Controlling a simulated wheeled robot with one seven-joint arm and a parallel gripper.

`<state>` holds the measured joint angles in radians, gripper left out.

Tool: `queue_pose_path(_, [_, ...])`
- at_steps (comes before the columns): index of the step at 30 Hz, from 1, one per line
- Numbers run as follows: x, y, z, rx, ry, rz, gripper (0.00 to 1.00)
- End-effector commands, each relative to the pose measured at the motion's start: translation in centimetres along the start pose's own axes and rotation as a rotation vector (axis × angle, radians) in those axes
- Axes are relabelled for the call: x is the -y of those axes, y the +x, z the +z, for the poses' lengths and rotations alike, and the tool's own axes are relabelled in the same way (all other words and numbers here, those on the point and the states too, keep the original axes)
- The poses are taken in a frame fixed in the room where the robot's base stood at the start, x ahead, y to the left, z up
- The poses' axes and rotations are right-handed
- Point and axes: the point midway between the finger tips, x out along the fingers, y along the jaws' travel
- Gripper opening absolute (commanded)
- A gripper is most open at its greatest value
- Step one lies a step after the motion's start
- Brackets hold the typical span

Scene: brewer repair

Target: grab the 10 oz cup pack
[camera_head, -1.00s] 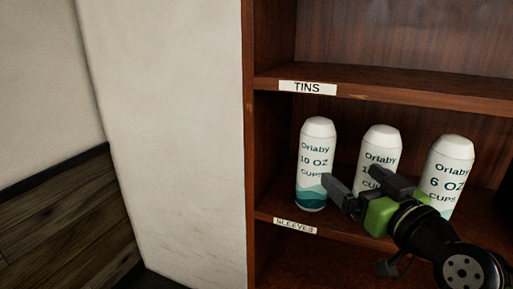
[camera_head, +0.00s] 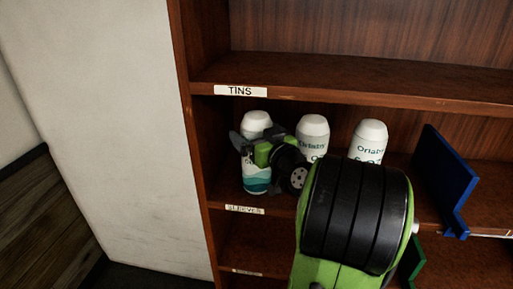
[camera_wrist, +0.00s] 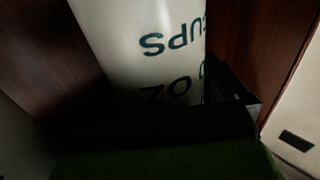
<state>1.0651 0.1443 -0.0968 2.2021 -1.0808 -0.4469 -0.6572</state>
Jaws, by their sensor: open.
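The 10 oz cup pack (camera_head: 257,182) is the leftmost of three white packs on the shelf, upright, with a teal wave at its base. My gripper (camera_head: 254,141) is open at its upper part, with dark fingers on either side, and hides most of its label. The pack (camera_wrist: 140,45) also fills the middle of the wrist view, upside down, with "CUPS" and part of "OZ" showing. A dark finger (camera_wrist: 232,85) shows beside its right edge there. Whether the fingers touch the pack, I cannot tell.
A middle pack (camera_head: 313,128) and a right pack (camera_head: 369,138) stand close to the right. A blue panel (camera_head: 447,180) stands farther right. The TINS shelf board (camera_head: 340,90) runs above, and the cabinet's left side wall (camera_head: 190,130) is close by.

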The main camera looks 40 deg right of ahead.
Motion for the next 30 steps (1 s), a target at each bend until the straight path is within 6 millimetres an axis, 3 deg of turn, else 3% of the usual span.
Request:
queue_pose_path(6, [-0.01, 0.13, 0.13, 0.0, 0.0, 0.0, 0.98])
queue_pose_path(22, [-0.01, 0.09, 0.19, 0.002, 0.0, 0.0, 0.17])
queue_pose_path(30, [0.01, 0.12, -0.01, 0.0, 0.0, -0.001, 0.17])
